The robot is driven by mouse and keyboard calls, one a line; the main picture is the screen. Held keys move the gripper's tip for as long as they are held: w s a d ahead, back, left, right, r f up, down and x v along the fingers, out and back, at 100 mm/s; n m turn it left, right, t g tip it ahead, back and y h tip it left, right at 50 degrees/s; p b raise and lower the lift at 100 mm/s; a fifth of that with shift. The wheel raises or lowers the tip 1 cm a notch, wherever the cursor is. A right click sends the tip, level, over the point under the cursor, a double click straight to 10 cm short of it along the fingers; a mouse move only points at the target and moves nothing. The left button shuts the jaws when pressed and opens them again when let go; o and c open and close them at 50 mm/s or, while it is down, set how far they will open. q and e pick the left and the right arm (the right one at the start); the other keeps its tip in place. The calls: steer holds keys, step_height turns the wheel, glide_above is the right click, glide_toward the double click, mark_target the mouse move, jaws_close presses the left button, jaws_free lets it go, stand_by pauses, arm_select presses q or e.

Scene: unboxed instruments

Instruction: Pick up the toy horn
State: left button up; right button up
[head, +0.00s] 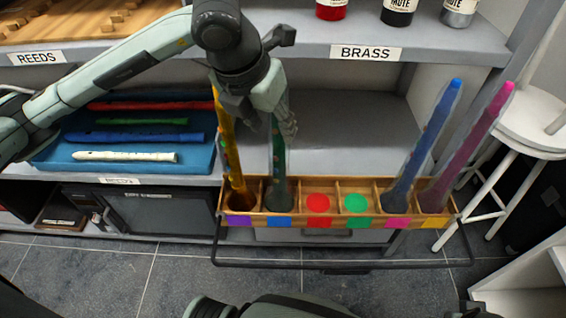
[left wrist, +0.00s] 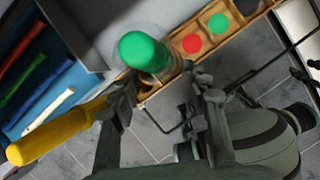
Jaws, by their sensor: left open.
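Several long toy horns stand in a wooden rack (head: 330,222) with square compartments. A yellow horn (head: 232,160) and a green horn (head: 278,170) stand at the left. A blue horn (head: 433,130) and a pink horn (head: 475,140) lean to the right at the other end. My left gripper (head: 266,118) is open at the upper part of the green horn and partly hides it. In the left wrist view, the green horn's round end (left wrist: 143,50) shows just beyond the fingers (left wrist: 165,92), nearer the left finger. Contact cannot be told. The yellow horn (left wrist: 60,132) passes beside the left finger.
The two middle compartments show a red disc (head: 318,203) and a green disc (head: 356,203). A blue tray (head: 190,162) with several recorders is on the shelf at left. A shelf (head: 300,42) with bottles overhangs behind. A white stool (head: 535,120) stands at right.

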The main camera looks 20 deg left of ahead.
mark_target(279, 153)
arm_select(q)
steer(key=shift+f, duration=0.55)
steer(key=x, duration=0.5)
steer(key=shift+w+d, duration=0.2)
steer(key=shift+w, duration=0.1)
steer(key=shift+c, duration=1.1)
steer(key=c, duration=0.7)
jaws_close()
arm_select(e)
steer(key=shift+s+f, duration=0.3)
steer(key=shift+f, duration=0.2)
